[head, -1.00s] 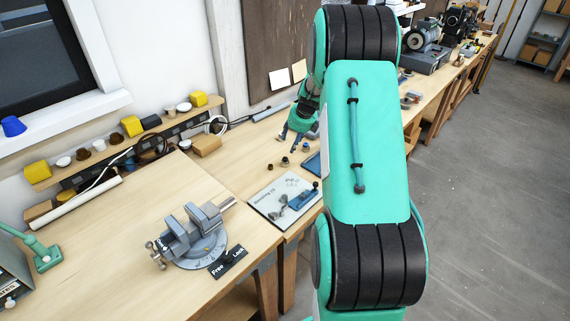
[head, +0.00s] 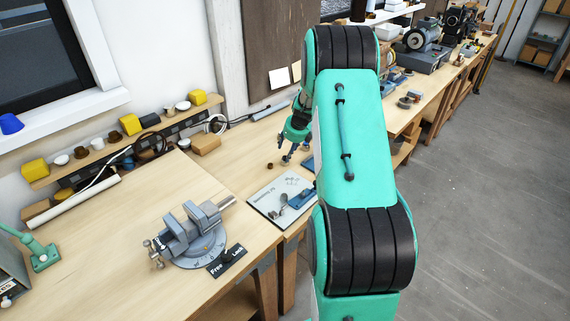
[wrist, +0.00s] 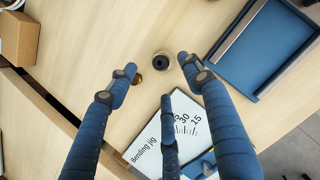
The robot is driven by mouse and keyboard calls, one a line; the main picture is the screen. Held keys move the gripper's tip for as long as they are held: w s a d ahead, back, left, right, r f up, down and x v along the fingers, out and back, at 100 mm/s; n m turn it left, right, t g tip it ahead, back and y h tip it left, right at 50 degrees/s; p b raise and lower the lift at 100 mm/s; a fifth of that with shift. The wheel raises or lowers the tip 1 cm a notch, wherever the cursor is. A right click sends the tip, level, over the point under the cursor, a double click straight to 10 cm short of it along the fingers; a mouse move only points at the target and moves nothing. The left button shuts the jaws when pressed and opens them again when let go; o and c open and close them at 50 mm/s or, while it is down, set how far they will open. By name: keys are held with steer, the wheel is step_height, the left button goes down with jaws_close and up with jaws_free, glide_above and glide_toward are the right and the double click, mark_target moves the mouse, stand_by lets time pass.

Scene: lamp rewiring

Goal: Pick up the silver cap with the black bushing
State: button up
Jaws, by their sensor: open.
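The cap with the black bushing (wrist: 161,62) stands on the wooden bench in the wrist view. It shows as a small pale round ring with a dark centre. My gripper (wrist: 160,78) is open and empty above the bench, with blue fingers. The cap lies between the left and right fingertips in the picture, just beyond the lower finger, apart from them. A brass-coloured piece (wrist: 138,79) is partly hidden by the left fingertip. In the head view my gripper (head: 295,154) is over the far bench, and I cannot make out the cap there.
A blue tray (wrist: 228,73) lies to the right, near the right finger. The bending jig board (wrist: 150,142) lies below the fingers. A cardboard box (wrist: 20,40) is at the upper left. A small brown piece (head: 270,165) and a vise (head: 195,235) show in the head view.

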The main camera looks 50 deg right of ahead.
mark_target(285, 157)
steer(key=shift+w+f, duration=0.1)
steer(key=shift+f, duration=0.15)
steer(key=shift+f, duration=0.1)
steer(key=shift+b+x, duration=0.8)
steer(key=shift+x, duration=1.75)
steer(key=shift+d, duration=0.1)
